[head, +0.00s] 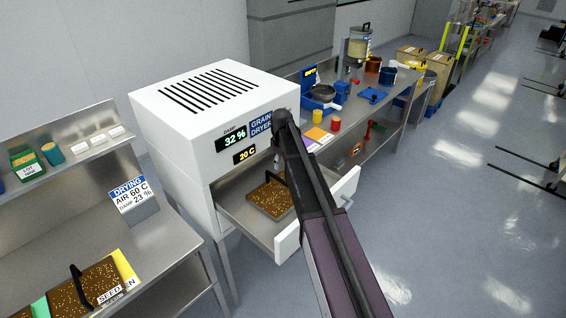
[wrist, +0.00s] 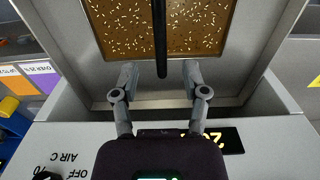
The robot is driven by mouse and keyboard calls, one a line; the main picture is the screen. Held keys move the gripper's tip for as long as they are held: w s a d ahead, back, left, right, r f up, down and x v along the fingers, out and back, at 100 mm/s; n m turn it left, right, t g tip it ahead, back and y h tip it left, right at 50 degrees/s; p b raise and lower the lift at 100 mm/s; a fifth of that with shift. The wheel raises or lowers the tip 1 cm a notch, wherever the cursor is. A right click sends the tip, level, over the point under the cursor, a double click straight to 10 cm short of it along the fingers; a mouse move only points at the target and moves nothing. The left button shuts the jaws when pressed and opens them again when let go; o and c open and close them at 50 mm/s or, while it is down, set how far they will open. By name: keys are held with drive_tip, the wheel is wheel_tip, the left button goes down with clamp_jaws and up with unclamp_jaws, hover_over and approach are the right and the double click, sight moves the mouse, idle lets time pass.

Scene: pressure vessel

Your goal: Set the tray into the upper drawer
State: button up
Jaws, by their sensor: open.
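A brown seed-filled tray (head: 268,199) with a black handle lies in the pulled-out drawer (head: 236,208) of the white grain dryer. In the wrist view the tray (wrist: 200,30) fills the top, inside the drawer's grey walls. My gripper (wrist: 161,76) is open over the drawer. The near end of the black handle (wrist: 160,45) shows between its fingertips, with a gap on both sides. I cannot see whether the tray lies flat on the drawer floor.
The dryer (head: 215,95) shows 32 % and 20 C. Another handled tray (head: 88,288) with a SEED label lies on the left bench. The right bench (head: 345,130) holds a scale, cups and coloured items. The floor (head: 440,230) at right is clear.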

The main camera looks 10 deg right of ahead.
drive_tip(key=shift+r+p, duration=0.75)
drive_tip(key=shift+r, duration=0.3)
drive_tip(key=s+m, duration=0.7)
drive_tip(key=s, duration=2.2)
drive_tip(key=shift+s+d, duration=0.25)
drive_tip(key=shift+d, duration=0.15)
